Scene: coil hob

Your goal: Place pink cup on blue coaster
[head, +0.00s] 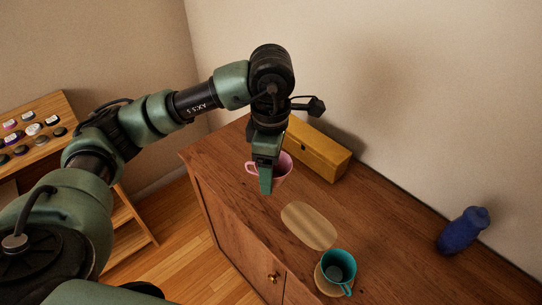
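The pink cup (284,172) stands at the far left part of the wooden cabinet top, its handle pointing left. My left gripper (266,178) points down at the cup's left side and covers part of it. The fingers overlap in this view, so I cannot tell whether they are open or shut on the cup. I see no blue coaster. A pale oval mat (309,226) lies bare in front of the cup. A teal cup (338,267) stands on a round wooden coaster (321,281) nearer the front edge. My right gripper is not in view.
A yellow box (318,151) stands right behind the pink cup, near the wall. The cabinet top between the oval mat and the bottle is clear. A wooden rack (40,135) with small round items is at the left.

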